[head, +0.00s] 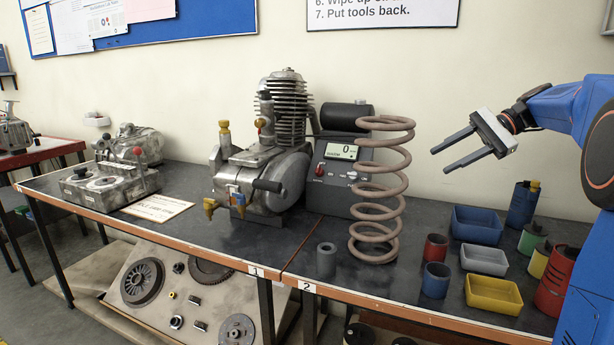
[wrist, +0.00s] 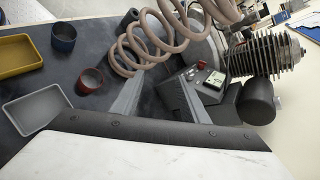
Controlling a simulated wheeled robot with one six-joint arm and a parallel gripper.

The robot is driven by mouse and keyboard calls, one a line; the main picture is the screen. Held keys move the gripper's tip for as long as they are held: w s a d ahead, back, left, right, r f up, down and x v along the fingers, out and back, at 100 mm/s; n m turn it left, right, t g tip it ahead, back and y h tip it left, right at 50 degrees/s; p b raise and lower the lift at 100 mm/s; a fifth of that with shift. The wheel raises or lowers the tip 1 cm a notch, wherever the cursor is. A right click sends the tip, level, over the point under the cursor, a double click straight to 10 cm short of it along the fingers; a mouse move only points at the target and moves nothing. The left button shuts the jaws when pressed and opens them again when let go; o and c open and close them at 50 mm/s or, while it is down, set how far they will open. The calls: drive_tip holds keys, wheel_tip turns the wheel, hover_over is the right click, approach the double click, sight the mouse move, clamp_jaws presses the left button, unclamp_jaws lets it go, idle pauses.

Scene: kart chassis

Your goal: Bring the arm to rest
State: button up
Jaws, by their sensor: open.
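My gripper (head: 438,159) is open and empty in the head view. It hangs in the air above the right part of the workbench, at the end of my blue arm. Its two grey fingers point left, toward the tall coil spring (head: 375,190), and are apart from it. In the wrist view, the gripper's fingers (wrist: 157,98) stand apart, with bench top and part of the grey device showing between and beyond them. The spring (wrist: 165,35) shows beyond the fingertips in that view.
The workbench (head: 440,300) holds an engine (head: 285,130), a grey display device (head: 335,165), a blue bin (head: 476,225), a grey bin (head: 484,260), a yellow bin (head: 494,294), and several coloured cylinders. A red cup (head: 435,248) and a blue cup (head: 436,281) stand right of the spring.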

drive_tip(key=s+a+f+n+h, duration=0.25)
drive_tip(key=s+a+f, duration=0.25)
drive_tip(key=s, duration=0.4)
drive_tip(key=s+a+f+n+h, duration=0.1)
drive_tip(key=s+a+f+h, duration=0.25)
drive_tip(key=s, duration=0.55)
drive_tip(key=s+d+f+n+t+h, duration=0.1)
drive_tip(key=s+f+n+t+h, duration=0.2)
drive_tip(key=s+f, duration=1.4)
drive_tip(key=s+n+h, duration=0.2)
drive_tip(key=n, duration=0.2)
drive_tip(key=shift+f+t, duration=0.25)
drive_tip(key=shift+t, duration=0.05)
